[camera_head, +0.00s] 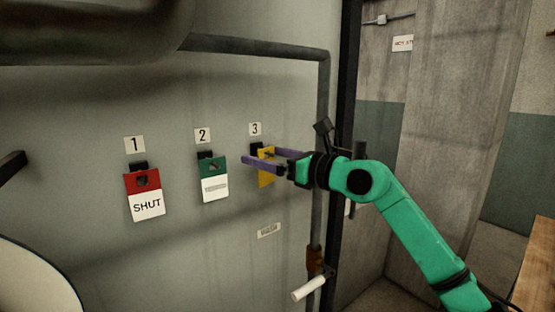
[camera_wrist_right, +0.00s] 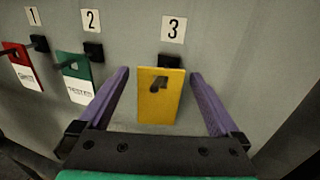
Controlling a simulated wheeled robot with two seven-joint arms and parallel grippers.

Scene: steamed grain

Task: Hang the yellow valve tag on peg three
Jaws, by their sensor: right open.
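The yellow valve tag (camera_head: 266,176) is at the black peg under the number 3 label (camera_head: 255,129) on the grey wall panel. In the right wrist view the tag (camera_wrist_right: 160,98) hangs upright below peg three (camera_wrist_right: 170,61), with a dark hole near its top. My right gripper (camera_head: 264,160) is open, its purple fingers on either side of the tag. In the right wrist view the fingers (camera_wrist_right: 158,75) stand apart from the tag's edges, with a gap on each side. My left gripper is not in view.
A red and white SHUT tag (camera_head: 146,195) hangs at peg one and a green and white tag (camera_head: 214,178) at peg two. A grey pipe (camera_head: 323,150) runs down right of peg three. A white-handled lever (camera_head: 309,288) is below.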

